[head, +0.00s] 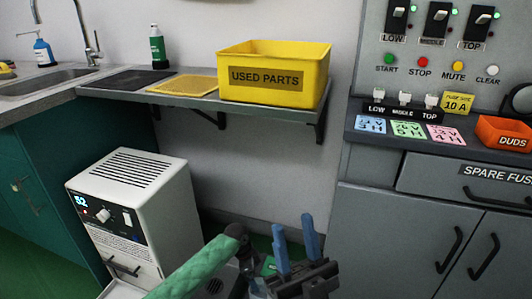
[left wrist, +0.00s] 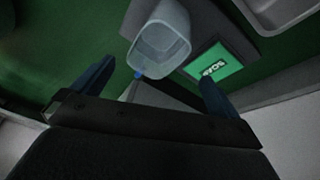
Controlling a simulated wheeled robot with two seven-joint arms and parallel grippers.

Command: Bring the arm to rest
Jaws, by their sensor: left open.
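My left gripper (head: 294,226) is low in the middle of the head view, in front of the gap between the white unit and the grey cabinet. Its two blue fingers point up and stand apart, with nothing seen between them. In the left wrist view the gripper (left wrist: 157,73) also shows its dark blue fingers spread wide. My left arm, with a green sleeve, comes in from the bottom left. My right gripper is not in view.
A wall shelf (head: 200,101) holds a yellow USED PARTS bin (head: 262,98). A white unit (head: 135,205) stands at left, a grey cabinet (head: 400,235) at right. In the left wrist view, a pale bin (left wrist: 160,45) and green label (left wrist: 220,62) lie beyond the fingers.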

